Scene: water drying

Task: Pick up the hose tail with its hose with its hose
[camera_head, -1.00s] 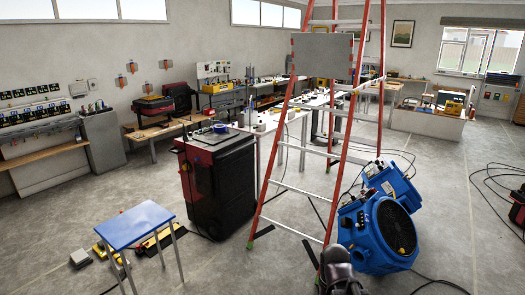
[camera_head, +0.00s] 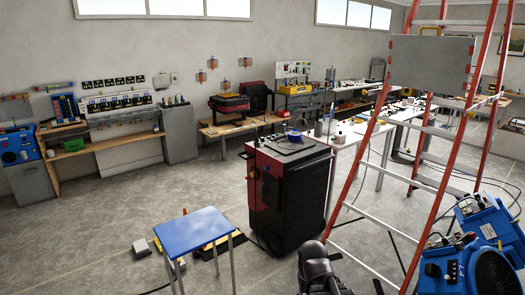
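I cannot make out a hose tail or its hose in the head view. Thin dark lines lie on the floor, but I cannot tell whether any is a hose. A dark rounded part of my own arm shows at the bottom, right of centre. My gripper's fingers are not in view.
A blue-topped stool (camera_head: 191,231) stands in front, left of a black and red wheeled cabinet (camera_head: 290,190). A red stepladder (camera_head: 449,135) and blue blowers (camera_head: 478,262) stand at right. Benches line the back wall. The left floor is mostly clear.

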